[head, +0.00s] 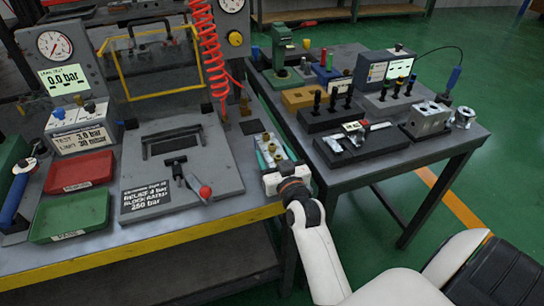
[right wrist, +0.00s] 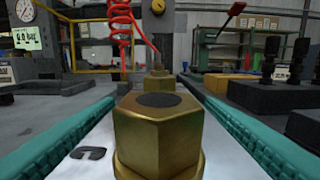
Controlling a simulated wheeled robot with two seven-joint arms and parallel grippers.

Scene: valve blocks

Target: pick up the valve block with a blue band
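A pale metal valve block (right wrist: 75,160) with brass hex fittings (right wrist: 158,130) lies between the teal finger pads of my right gripper (right wrist: 160,110). A dark letter C shows on its top. In the head view my right gripper (head: 275,153) is at the right end of the front bench, its fingers along both sides of this block. The pads lie close to the block's sides; I cannot tell whether they press on it. No blue band shows on the block; its sides are hidden. My left gripper is not in view.
On the front bench are a grey plate fixture (head: 182,190) with a red-knobbed lever, a red tray (head: 80,171), a green tray (head: 69,216) and a gauge stand (head: 58,48). The right table (head: 390,165) carries several blocks and fittings. A red coiled hose (head: 208,50) hangs behind the fixture.

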